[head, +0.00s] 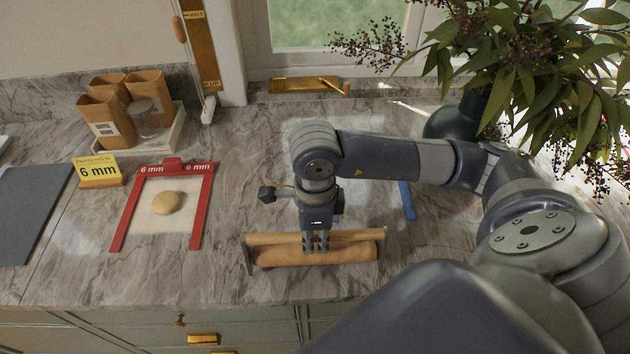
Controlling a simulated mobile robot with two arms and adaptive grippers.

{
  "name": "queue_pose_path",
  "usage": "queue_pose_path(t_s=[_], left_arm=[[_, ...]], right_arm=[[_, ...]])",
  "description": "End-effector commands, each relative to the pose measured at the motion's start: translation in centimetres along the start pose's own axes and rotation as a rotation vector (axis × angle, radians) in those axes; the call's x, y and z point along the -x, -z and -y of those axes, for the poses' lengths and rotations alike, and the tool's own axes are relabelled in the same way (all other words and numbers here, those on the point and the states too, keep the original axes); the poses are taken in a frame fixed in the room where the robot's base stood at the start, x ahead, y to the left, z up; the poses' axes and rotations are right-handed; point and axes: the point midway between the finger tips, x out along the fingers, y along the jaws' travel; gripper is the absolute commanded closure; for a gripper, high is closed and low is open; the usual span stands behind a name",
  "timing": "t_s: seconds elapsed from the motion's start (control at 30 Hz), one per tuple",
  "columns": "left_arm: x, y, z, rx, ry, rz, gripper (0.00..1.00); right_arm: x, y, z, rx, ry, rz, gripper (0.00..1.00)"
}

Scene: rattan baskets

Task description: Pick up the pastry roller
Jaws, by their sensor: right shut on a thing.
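The pastry roller (350,253) is a tan wooden cylinder lying crosswise near the front edge of the marble counter, in the middle of the head view. A thin rail or stand runs along its back side, with a dark end piece at its left end. My right gripper (316,244) points down over the roller's middle and is shut on it. The fingertips are partly hidden against the roller. I cannot tell whether the roller is lifted off its support. My left gripper is not in view.
Left of the roller, a red frame (209,190) marked 6 mm surrounds a dough piece (166,203). A yellow 6 mm sign (98,170) and tan cups (107,120) stand farther left. A leafy plant in a dark vase (455,118) stands back right. A blue object (407,200) lies behind the roller.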

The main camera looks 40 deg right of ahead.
Motion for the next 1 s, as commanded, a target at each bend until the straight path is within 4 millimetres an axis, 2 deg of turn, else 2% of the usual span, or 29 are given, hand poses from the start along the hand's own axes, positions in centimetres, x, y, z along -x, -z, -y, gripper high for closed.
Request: queue_pose_path(t_s=[0.17, 0.47, 0.6, 0.7, 1.0], left_arm=[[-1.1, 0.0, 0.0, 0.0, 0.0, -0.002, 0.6], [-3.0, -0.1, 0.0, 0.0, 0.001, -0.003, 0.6], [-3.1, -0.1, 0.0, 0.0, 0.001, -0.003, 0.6], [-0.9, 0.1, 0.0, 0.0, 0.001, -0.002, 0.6], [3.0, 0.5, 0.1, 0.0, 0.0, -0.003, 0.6]], right_arm=[[1.7, -0.1, 0.2, 0.0, 0.007, 0.005, 1.0], [2.1, -1.4, -5.4, 0.009, 0.003, 0.006, 1.0], [2.6, -1.9, -7.9, 0.008, 0.005, 0.005, 1.0], [3.4, -2.0, -8.9, 0.001, -0.002, -0.003, 1.0], [3.7, -2.7, -12.1, 0.003, -0.004, -0.001, 1.0]])
